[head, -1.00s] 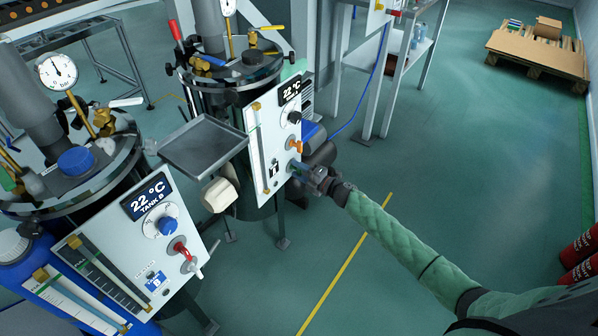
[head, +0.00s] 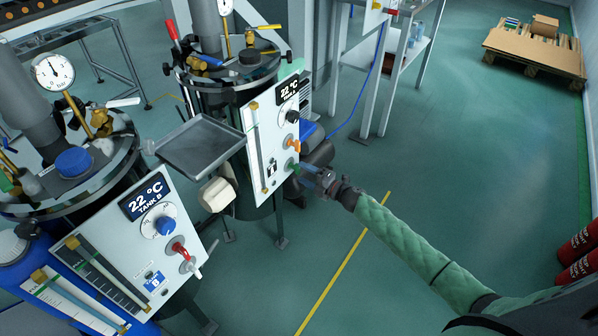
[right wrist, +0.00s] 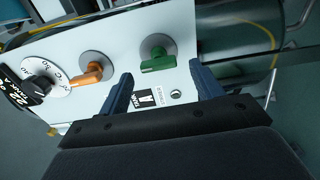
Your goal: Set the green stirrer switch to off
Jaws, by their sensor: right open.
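The green stirrer switch (head: 293,167) is on the lower right part of the white panel (head: 260,150) of the farther tank. In the right wrist view the green switch (right wrist: 158,62) has a bar handle on a round grey plate, lying roughly sideways in the picture. My right gripper (head: 307,177) is open and empty, just in front of the panel by the switch. In the right wrist view its two blue fingers (right wrist: 160,76) stand on either side of the switch, with a visible gap to the handle. My left gripper is not in view.
An orange switch (head: 293,145) and a black dial (head: 292,117) sit above the green one on the same panel. A grey tray (head: 201,147) juts out left of the panel. The nearer tank B panel (head: 150,245) has a red switch (head: 179,248). Floor to the right is open.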

